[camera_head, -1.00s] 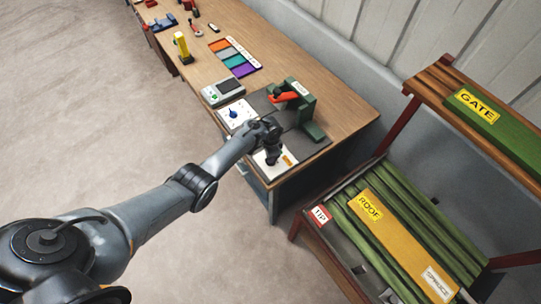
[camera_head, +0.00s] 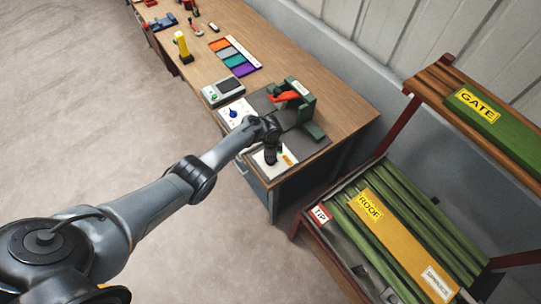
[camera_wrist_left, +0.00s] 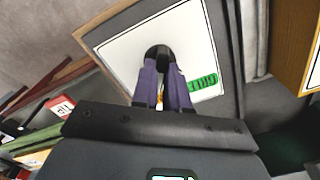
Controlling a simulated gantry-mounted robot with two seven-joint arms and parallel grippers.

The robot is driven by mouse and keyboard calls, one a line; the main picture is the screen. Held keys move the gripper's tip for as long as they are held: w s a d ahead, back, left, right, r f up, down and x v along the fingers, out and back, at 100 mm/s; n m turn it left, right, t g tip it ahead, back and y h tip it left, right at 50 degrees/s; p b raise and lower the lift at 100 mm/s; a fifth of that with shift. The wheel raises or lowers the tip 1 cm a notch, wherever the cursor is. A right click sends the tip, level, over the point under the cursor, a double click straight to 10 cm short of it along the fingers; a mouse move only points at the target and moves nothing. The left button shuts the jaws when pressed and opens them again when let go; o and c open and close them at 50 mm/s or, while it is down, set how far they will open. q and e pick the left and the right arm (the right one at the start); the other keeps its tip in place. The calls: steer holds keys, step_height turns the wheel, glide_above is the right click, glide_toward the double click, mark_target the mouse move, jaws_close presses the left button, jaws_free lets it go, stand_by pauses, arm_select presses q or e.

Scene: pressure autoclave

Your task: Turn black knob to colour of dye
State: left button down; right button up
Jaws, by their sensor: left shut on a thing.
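My left gripper (camera_head: 271,158) is over a white panel (camera_head: 287,164) at the near end of the workbench. In the left wrist view, the two fingers of this gripper (camera_wrist_left: 162,68) are shut on a black knob (camera_wrist_left: 158,51), which stands on the white panel (camera_wrist_left: 118,50). The fingers hide part of the knob, and its pointer is not clear. A green mark (camera_wrist_left: 203,82) shows on the panel beside the fingers. In the head view the gripper hides the knob. My right gripper is not in view.
A second white panel with a blue knob (camera_head: 233,113), a grey device with a screen (camera_head: 223,90), a strip of coloured squares (camera_head: 240,66) and a green press with a red handle (camera_head: 293,96) stand close by. A rack of green bars (camera_head: 400,220) is at the right.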

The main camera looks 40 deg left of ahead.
arm_select(q)
steer(key=c, duration=1.1)
jaws_free()
steer(key=shift+c, duration=0.2)
step_height(320, 180, up, 11)
steer(key=p, duration=0.4)
steer(key=shift+f, duration=0.1)
